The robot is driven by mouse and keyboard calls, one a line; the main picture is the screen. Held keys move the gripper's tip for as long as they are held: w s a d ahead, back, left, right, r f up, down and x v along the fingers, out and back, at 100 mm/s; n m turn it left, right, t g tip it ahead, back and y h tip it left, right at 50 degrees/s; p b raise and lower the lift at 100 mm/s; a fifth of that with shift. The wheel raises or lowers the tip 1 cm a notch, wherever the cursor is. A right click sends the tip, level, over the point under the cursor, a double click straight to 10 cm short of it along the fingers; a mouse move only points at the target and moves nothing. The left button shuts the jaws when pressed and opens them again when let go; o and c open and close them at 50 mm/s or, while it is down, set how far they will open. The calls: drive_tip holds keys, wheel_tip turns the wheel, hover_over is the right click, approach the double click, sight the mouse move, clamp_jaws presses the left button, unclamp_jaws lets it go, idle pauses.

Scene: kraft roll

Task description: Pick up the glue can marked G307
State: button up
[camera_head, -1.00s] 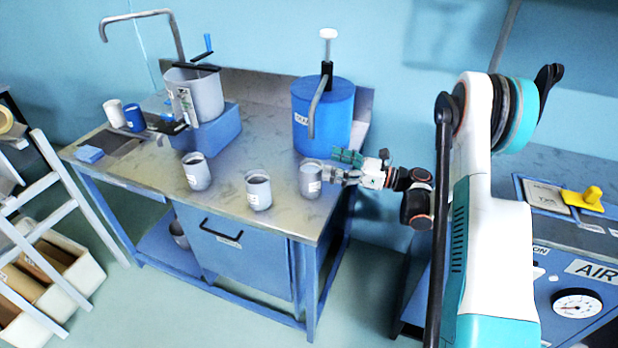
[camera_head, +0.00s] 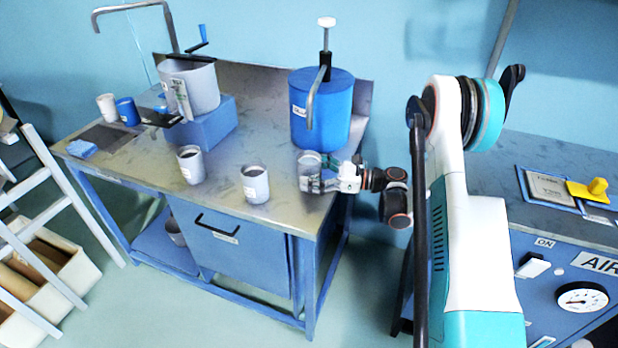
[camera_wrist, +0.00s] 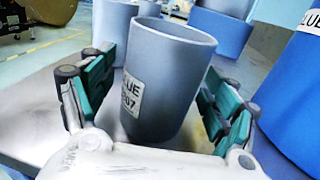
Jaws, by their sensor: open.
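The grey glue can (camera_wrist: 165,85) stands upright in the wrist view, with a white label reading "LUE" and "307" partly visible; the start of its marking is cut off. My gripper (camera_wrist: 155,105) is open, with one green-padded finger on each side of the can and small gaps visible. In the head view, this can (camera_head: 308,160) stands at the right front of the metal bench, partly hidden by my gripper (camera_head: 322,177). Two similar grey cans, a middle one (camera_head: 255,184) and a left one (camera_head: 190,164), stand to its left.
A large blue tank (camera_head: 330,110) with a pump stands just behind the can. The metal bench (camera_head: 222,210) has its front edge close by. A grey pot (camera_head: 200,88) sits on a blue block further left. A blue machine with a gauge (camera_head: 582,299) stands at the right.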

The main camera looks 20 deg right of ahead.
drive_tip(key=c, duration=1.6)
drive_tip(key=shift+o, duration=0.2)
drive_tip(key=shift+r, duration=0.1)
drive_tip(key=shift+r, duration=0.15)
